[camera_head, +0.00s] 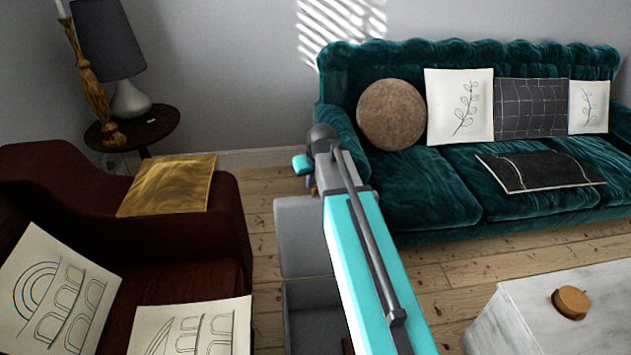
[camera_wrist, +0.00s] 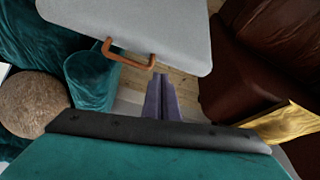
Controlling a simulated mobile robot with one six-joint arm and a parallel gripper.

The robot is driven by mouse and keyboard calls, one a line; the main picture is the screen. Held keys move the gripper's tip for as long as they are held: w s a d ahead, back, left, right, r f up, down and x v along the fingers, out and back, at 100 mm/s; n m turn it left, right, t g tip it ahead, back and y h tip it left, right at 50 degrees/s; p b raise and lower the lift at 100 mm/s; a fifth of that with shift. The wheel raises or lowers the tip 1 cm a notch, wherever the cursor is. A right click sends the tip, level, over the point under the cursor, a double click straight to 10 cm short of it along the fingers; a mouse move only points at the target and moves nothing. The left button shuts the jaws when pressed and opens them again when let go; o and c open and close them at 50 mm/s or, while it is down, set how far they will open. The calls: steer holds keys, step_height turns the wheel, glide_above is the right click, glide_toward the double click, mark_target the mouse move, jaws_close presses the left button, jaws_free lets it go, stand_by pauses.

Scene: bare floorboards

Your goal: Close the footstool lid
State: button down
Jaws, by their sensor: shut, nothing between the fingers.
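The footstool is a grey box (camera_head: 312,318) on the floor between the armchair and the sofa, partly hidden behind my arm. Its grey lid (camera_head: 299,238) stands raised at the far side of the dark opening. In the wrist view the lid (camera_wrist: 150,22) fills the upper middle, with a brown loop handle (camera_wrist: 128,60) on its edge. My gripper (camera_wrist: 161,78) is shut and empty. Its purple fingers show just below the right end of the handle; I cannot tell whether they touch it. In the head view my arm mostly hides the gripper.
A dark red armchair (camera_head: 222,236) stands close on the left, with cushions on it. A green sofa (camera_head: 440,195) is behind on the right. A marble-like table (camera_head: 530,320) with a small brown object (camera_head: 570,302) stands at front right. Bare floorboards (camera_head: 450,268) lie between.

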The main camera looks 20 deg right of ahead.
step_height(320, 180, up, 6)
steer(key=w+d, duration=0.2)
steer(key=shift+w+f+t, duration=0.15)
steer(key=shift+w+t, duration=0.15)
steer(key=shift+t, duration=0.1)
steer(key=shift+w+f, duration=0.1)
steer(key=shift+f, duration=0.05)
steer(key=shift+w+d+f, duration=0.1)
steer(key=shift+w+f, duration=0.05)
steer(key=shift+f, duration=1.4)
steer(key=shift+w+d+f, duration=0.1)
steer(key=shift+w+f, duration=0.05)
steer(key=shift+f, duration=1.35)
steer(key=shift+w+d+f, duration=0.1)
steer(key=shift+w+f, duration=0.05)
steer(key=shift+f, duration=1.4)
